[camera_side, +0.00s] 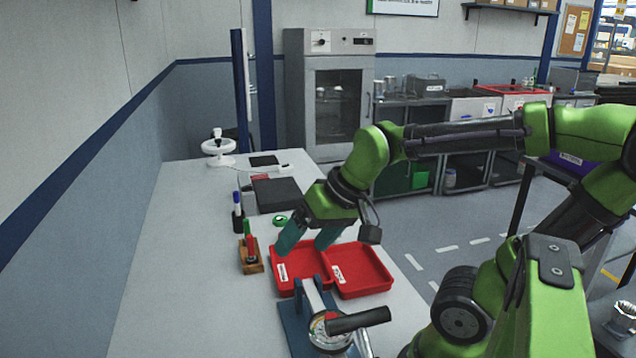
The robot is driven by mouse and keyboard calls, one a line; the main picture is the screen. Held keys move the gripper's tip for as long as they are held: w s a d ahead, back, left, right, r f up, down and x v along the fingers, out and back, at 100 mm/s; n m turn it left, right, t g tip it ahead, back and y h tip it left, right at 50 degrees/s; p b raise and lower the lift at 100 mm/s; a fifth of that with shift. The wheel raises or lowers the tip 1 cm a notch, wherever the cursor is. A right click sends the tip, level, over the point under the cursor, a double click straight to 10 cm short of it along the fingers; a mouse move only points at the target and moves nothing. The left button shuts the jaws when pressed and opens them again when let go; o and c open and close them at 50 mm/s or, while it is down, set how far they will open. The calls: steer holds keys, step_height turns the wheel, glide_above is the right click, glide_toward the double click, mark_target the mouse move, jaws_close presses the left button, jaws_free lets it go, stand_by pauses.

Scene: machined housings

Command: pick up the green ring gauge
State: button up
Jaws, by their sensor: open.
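The green ring gauge (280,220) is a small green ring lying on the white table, just behind the left red tray and to the left of my gripper. My gripper (307,250) is open, with its two green-grey fingers spread and pointing down over the back part of the red trays. No object shows between the fingers. The ring appears apart from the fingers, beyond the left one in the picture. Its far side and the exact gap to my gripper are hard to judge from this view.
Two red trays (362,268) stand under and in front of my gripper. A gauge on a blue base (292,325) is at the front. A wooden block with tools (250,262), marker pens (238,215) and a dark box (276,194) stand nearby. The left tabletop is clear.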

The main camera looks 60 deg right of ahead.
steer(key=w+d+f+m+g+h, duration=0.1)
steer(key=w+d+f+m+g, duration=0.1)
steer(key=w+d, duration=0.95)
steer(key=m+h, duration=0.1)
steer(key=h, duration=0.2)
glide_toward(281, 216)
steer(key=shift+w+a+f+g, duration=0.15)
steer(key=shift+a+f, duration=0.2)
steer(key=shift+f, duration=0.2)
steer(key=shift+w+a+f+g, duration=0.15)
steer(key=shift+a+f, duration=0.2)
steer(key=shift+f, duration=0.15)
steer(key=shift+x, duration=2.85)
steer(key=shift+s, duration=0.2)
steer(key=c, duration=1.2)
steer(key=shift+c, duration=0.2)
steer(key=shift+r, duration=0.15)
